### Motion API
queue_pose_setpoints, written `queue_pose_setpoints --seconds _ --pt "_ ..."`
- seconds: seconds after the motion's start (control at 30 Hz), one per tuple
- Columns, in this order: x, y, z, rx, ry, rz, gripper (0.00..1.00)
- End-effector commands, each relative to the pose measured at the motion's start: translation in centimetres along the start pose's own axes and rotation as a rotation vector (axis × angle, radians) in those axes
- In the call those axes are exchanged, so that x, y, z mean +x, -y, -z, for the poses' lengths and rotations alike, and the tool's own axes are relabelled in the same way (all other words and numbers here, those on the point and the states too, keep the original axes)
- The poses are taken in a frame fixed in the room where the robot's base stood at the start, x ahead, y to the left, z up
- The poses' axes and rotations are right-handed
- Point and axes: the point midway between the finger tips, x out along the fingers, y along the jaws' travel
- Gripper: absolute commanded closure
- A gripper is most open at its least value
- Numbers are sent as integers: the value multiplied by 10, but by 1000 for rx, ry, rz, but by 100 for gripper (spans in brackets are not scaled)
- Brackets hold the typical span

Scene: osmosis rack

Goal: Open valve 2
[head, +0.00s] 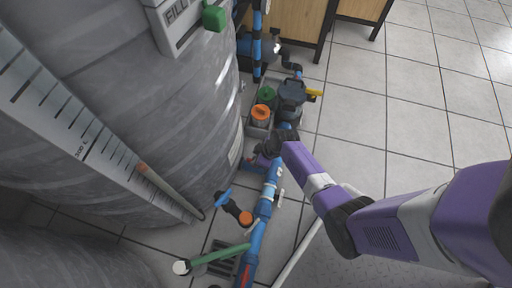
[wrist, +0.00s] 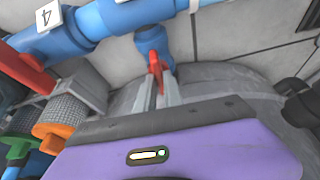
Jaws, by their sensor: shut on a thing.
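In the wrist view my gripper (wrist: 159,84) has its two pale fingers closed on a red valve handle (wrist: 155,62). The handle sits at the lower end of a short blue pipe fitting (wrist: 152,38) that drops from a blue pipe (wrist: 135,14). I see no label with a 2, so I cannot tell the handle's number. In the head view my gripper (head: 268,152) is by the blue pipework beside the big grey tank, and my wrist hides most of the fingers and the handle.
A tag reading 4 (wrist: 48,15) is on the pipe, near another red handle (wrist: 25,70). An orange knob (wrist: 55,136) and a green one (wrist: 18,150) are at lower left. The grey tank (head: 120,130) stands left; tiled floor (head: 420,90) is open at right.

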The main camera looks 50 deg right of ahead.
Motion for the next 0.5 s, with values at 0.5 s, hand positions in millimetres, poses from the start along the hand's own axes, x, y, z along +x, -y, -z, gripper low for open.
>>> queue_pose_setpoints --seconds 0.5 --pt "0 0 -2 -90 5 37 100"
